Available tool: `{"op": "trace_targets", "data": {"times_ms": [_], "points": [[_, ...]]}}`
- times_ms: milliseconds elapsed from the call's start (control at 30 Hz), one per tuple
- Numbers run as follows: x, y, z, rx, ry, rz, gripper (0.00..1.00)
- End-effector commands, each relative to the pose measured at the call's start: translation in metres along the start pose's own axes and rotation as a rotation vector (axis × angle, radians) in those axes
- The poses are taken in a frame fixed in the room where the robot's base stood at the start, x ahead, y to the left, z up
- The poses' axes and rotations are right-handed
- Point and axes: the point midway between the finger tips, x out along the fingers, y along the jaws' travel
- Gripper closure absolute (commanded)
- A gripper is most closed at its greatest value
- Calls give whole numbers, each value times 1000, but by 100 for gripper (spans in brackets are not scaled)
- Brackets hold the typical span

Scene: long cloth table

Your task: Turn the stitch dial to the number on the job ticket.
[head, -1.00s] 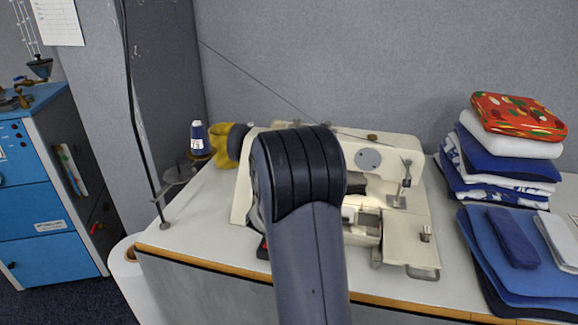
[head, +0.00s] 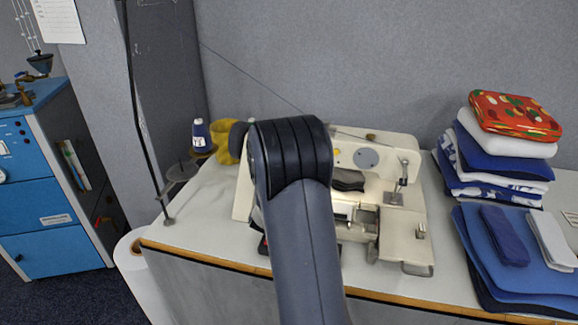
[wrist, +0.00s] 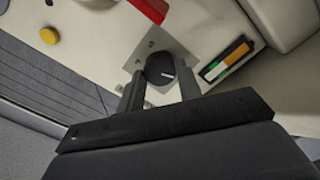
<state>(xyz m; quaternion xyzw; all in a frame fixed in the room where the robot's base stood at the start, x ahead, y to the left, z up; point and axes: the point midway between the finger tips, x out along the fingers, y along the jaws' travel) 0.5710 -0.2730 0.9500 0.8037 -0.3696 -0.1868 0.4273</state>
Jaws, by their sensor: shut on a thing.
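The stitch dial (wrist: 160,68) is a round black knob on a grey metal plate, seen in the wrist view. A short white mark shows on its face; no numbers are legible around it. My gripper (wrist: 160,84) is shut on the dial, with one finger on each side. The dial belongs to the cream sewing machine (head: 407,225) on the table. In the head view my arm covers the machine's left part, and the dial and my gripper are hidden. A paper sheet (head: 58,18) hangs at top left; its writing is unreadable, and I cannot tell whether it is the job ticket.
A yellow button (wrist: 48,35), a red part (wrist: 146,9) and a green-orange strip (wrist: 228,59) lie around the dial. A blue thread cone (head: 200,136) and thin stand (head: 140,110) are left of the machine. Folded cloths (head: 500,165) are stacked to its right.

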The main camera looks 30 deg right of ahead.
Motion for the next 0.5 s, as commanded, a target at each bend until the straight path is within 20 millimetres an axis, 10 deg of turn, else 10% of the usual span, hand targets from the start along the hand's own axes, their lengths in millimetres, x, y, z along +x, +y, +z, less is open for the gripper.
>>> {"op": "trace_targets", "data": {"times_ms": [500], "points": [[0,-1,2,-145,-1,-3,89]]}}
